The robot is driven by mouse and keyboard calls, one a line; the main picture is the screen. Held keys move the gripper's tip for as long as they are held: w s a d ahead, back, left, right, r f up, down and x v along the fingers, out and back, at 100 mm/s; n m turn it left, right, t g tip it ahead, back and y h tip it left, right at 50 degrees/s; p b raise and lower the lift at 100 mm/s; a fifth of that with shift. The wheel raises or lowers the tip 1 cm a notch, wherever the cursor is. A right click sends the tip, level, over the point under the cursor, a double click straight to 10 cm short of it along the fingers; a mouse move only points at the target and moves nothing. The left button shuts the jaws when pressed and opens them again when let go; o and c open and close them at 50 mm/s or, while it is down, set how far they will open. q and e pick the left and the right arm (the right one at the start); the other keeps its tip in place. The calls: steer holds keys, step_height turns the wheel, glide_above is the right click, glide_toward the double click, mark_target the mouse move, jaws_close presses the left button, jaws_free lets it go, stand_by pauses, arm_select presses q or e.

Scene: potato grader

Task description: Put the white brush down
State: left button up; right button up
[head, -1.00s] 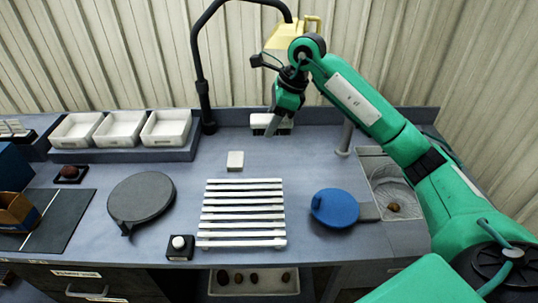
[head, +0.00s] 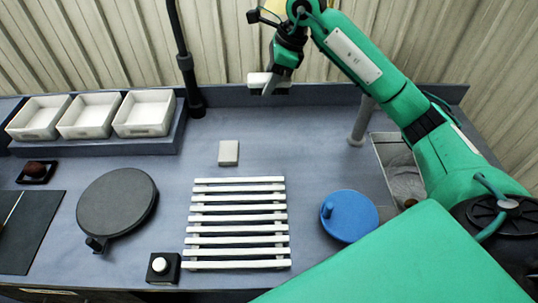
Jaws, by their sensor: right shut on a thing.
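The white brush (head: 258,79) is in my right gripper (head: 270,86), at the top centre of the head view. The gripper is shut on it. The brush shows in front of the wall, just above the line of the bench's back ledge, and appears held clear of the bench (head: 300,135). Part of the brush is hidden behind the gripper fingers. A small pale block (head: 228,152) lies on the bench below and left of the brush. My left gripper is not in view.
A white slatted rack (head: 238,223) lies mid-bench. A blue round lid-like disc (head: 350,216) is right of it, a dark round plate (head: 117,208) left. White trays (head: 143,114) stand back left, near a black post (head: 186,60). A basin (head: 400,165) is at right. Bench behind the rack is mostly clear.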

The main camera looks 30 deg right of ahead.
arm_select(q)
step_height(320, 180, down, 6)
steer(key=b, duration=0.5)
arm_select(e)
glide_above(265, 156)
steer(key=d, duration=0.1)
step_height(265, 156, down, 6)
steer(key=f+p, duration=0.1)
steer(key=f, duration=0.5)
steer(key=f+p, duration=0.2)
steer(key=f, duration=0.4)
steer(key=f+p, duration=0.2)
steer(key=f, duration=0.5)
steer(key=shift+s+d+f, duration=0.1)
steer(key=shift+s, duration=0.15)
steer(key=shift+f, duration=0.3)
steer(key=o, duration=0.9)
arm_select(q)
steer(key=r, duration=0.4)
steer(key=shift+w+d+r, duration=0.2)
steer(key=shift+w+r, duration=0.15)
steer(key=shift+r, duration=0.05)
arm_select(e)
steer(key=shift+o, duration=0.2)
